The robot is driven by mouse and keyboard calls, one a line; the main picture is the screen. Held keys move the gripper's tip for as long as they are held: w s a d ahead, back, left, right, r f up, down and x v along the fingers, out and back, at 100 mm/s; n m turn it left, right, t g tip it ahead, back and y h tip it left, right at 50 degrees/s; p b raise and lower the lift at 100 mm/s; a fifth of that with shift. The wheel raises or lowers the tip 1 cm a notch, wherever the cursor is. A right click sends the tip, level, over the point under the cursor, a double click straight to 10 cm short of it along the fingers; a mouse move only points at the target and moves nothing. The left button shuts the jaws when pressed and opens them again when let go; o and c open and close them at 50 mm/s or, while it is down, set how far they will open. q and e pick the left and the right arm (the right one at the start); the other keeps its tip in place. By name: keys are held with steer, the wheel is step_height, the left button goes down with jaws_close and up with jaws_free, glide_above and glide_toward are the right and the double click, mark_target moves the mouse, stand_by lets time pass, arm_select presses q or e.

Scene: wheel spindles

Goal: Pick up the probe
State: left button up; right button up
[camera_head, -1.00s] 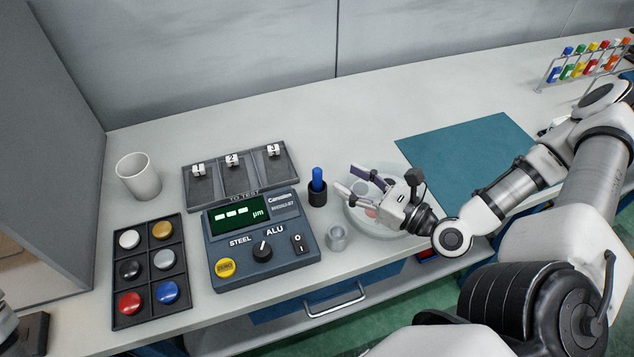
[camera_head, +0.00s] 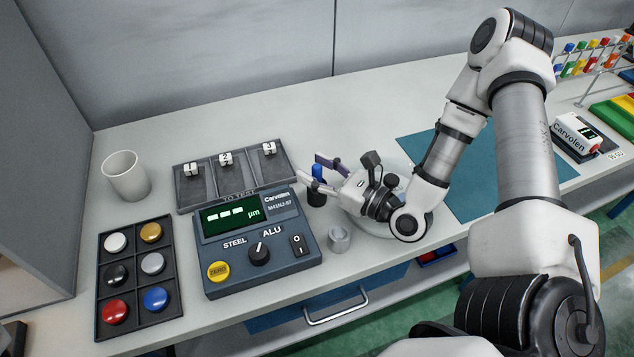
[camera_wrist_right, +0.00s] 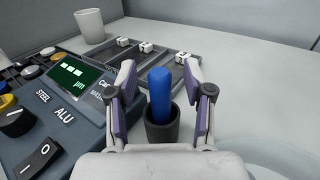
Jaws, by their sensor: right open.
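The probe (camera_wrist_right: 160,92) is a blue rod standing upright in a dark round holder (camera_wrist_right: 162,127). In the head view the probe (camera_head: 317,172) is partly hidden by my right gripper (camera_head: 313,173). In the right wrist view, my right gripper (camera_wrist_right: 160,80) is open, with one finger on each side of the probe. Gaps show between the fingers and the rod. The gauge (camera_head: 258,246) with a lit green display stands just left of the holder. My left gripper is not in view.
A tray with numbered blocks (camera_head: 210,186) lies behind the gauge. A white cup (camera_head: 126,176) and a tray of coloured discs (camera_head: 167,235) are at the left. A small grey cup (camera_head: 339,239) stands near the front. A teal mat (camera_head: 475,190) lies at the right.

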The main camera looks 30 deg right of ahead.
steer(key=c, duration=0.3)
jaws_close()
